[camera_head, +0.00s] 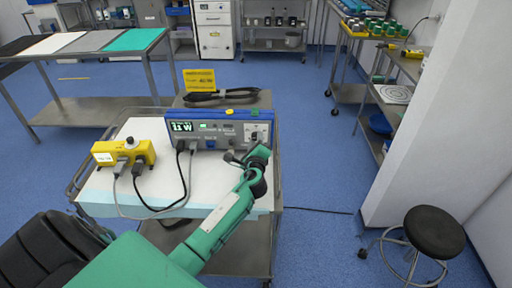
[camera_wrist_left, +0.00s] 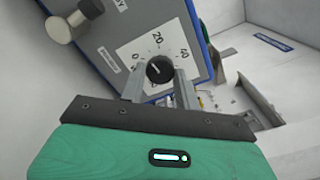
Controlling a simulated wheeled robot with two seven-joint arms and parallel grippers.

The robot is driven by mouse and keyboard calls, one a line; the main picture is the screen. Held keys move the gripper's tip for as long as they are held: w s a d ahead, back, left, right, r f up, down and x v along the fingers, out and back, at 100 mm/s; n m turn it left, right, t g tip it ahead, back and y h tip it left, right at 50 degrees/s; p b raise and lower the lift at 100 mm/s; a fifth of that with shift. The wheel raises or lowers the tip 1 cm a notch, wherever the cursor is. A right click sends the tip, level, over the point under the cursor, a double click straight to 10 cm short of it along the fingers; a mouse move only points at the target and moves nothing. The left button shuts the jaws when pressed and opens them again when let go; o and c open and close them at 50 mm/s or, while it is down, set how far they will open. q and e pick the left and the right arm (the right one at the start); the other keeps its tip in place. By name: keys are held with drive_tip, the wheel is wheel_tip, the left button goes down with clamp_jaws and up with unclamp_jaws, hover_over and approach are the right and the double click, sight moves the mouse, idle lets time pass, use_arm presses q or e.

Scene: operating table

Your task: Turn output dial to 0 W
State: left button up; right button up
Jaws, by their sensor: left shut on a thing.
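The output dial (camera_wrist_left: 159,70) is a round black knob on a white scale plate marked 0, 20 and 40 in the left wrist view. Its pointer mark is too small to read surely. My left gripper (camera_wrist_left: 160,88) has one finger on each side of the knob and is shut on it. In the head view the blue-edged grey generator (camera_head: 215,130) stands at the back of the cart, and my left gripper (camera_head: 258,152) is at its right end. The display (camera_head: 181,127) shows lit digits and a W; the digits are unclear. My right gripper is out of view.
A yellow box (camera_head: 125,151) with a knob stands left on the white-covered cart, with cables (camera_head: 155,211) running to the generator. A yellow sign (camera_head: 199,80) and a coiled black cable (camera_head: 222,96) are behind it. A stool (camera_head: 434,232) stands at right.

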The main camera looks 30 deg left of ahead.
use_arm(q)
drive_tip(key=shift+f+n+b, duration=0.2)
drive_tip(key=shift+n+b, duration=0.4)
drive_tip(key=shift+n, duration=0.4)
drive_tip(key=n+b, duration=0.3)
drive_tip(key=n, duration=0.1)
drive_tip(key=shift+r+n, duration=0.1)
drive_tip(key=shift+n, duration=0.2)
drive_tip(key=shift+r+n, duration=0.1)
drive_tip(key=shift+n, duration=0.3)
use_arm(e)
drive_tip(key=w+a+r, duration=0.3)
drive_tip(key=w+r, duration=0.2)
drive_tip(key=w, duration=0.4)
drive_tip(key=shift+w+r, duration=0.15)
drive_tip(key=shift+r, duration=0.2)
use_arm(q)
drive_tip(key=o, duration=1)
drive_tip(key=shift+c, duration=0.2)
drive_tip(key=shift+s+d, duration=0.1)
